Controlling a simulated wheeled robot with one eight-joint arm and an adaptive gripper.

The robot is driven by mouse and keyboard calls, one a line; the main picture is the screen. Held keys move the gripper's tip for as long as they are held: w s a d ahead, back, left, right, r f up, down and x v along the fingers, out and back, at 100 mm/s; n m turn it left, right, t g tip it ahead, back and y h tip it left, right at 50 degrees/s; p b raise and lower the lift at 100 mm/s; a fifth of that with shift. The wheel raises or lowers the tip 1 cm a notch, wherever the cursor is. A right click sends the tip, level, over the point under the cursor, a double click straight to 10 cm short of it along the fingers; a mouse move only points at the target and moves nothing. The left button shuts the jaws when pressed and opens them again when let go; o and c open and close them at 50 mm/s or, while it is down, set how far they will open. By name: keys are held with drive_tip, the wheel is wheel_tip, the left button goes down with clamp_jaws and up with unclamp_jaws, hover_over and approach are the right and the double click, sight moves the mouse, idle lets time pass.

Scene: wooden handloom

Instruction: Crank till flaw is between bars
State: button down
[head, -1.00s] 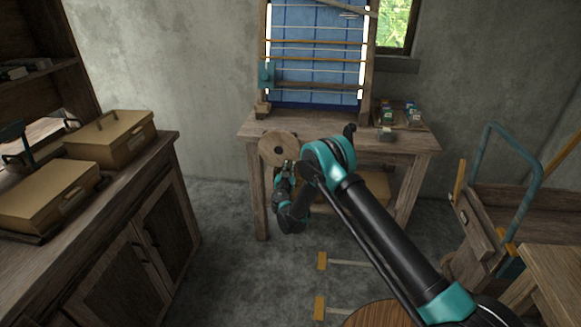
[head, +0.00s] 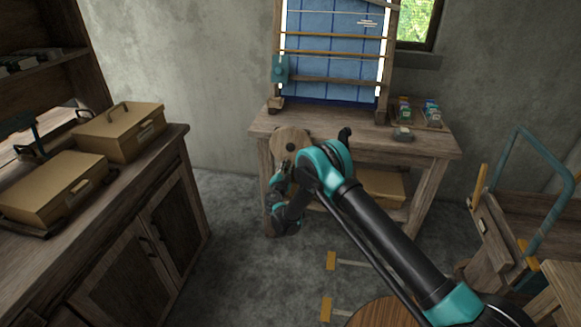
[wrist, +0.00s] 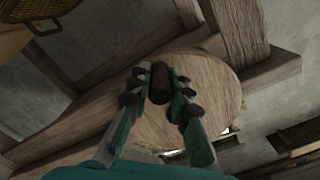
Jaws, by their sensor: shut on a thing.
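Blue cloth (head: 330,67) hangs on the wooden loom frame. A small patch of pale lines, seemingly the flaw (head: 368,22), shows near its upper right. Two orange-brown bars cross the cloth, an upper bar (head: 330,35) and a lower bar (head: 330,52). The pale patch sits a little above the upper bar. A round wooden crank wheel (head: 300,139) is at the bench's left front. In the wrist view, my gripper (wrist: 158,95) is shut on the dark crank handle (wrist: 160,76), which stands out from the wheel face. In the head view the handle is hidden by my gripper (head: 281,176).
The bench (head: 345,135) carries small coloured spools (head: 432,110) at right. A cabinet with tan boxes (head: 118,132) stands left. A cart with a teal handle (head: 548,165) stands right. Floor between is mostly open.

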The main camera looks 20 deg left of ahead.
drive_tip(key=shift+s+a+r, duration=0.15)
drive_tip(key=shift+a, duration=0.3)
drive_tip(key=shift+s+a+r, duration=0.1)
drive_tip(key=shift+a, duration=0.3)
drive_tip(key=c, duration=1.4)
unclamp_jaws()
drive_tip(key=v, duration=1.2)
